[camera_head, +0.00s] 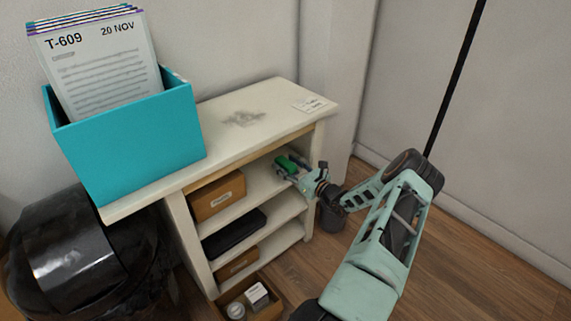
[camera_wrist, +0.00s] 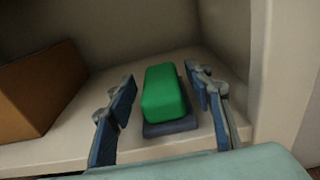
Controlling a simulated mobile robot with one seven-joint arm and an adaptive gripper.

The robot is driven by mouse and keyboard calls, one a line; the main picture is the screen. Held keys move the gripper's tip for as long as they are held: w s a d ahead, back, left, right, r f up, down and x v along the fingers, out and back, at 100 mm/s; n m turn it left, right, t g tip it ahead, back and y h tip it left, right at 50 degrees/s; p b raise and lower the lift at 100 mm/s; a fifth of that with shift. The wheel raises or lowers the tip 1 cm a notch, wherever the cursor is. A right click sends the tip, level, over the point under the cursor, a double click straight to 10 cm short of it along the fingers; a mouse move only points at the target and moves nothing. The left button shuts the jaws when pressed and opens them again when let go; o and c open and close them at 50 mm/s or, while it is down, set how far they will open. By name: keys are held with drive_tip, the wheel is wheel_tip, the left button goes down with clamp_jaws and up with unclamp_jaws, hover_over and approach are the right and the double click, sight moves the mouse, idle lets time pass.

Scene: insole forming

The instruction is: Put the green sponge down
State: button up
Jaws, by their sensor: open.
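The green sponge (camera_wrist: 163,92) lies on a thin dark blue-grey base (camera_wrist: 171,127) on a cream shelf board in the wrist view. My gripper (camera_wrist: 166,115) is open, with one finger on each side of the sponge and a visible gap on both sides. In the head view the sponge (camera_head: 286,163) is in the upper compartment of the shelf unit (camera_head: 283,96), near its right end. My gripper (camera_head: 296,172) reaches into that compartment from the right. The sponge's far end is visible, and its underside is hidden.
A brown box (camera_wrist: 38,90) stands on the same shelf board to the left; it also shows in the head view (camera_head: 216,196). The compartment's side wall is close on the right. A teal bin (camera_head: 130,140) with papers stands on top of the unit. An open box (camera_head: 262,306) sits below.

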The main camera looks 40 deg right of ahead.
drive_tip(key=s+p, duration=0.2)
drive_tip(key=s, duration=0.9)
drive_tip(key=shift+s+d+r+p, duration=0.15)
drive_tip(key=shift+d+r+p, duration=0.15)
drive_tip(key=shift+d, duration=0.15)
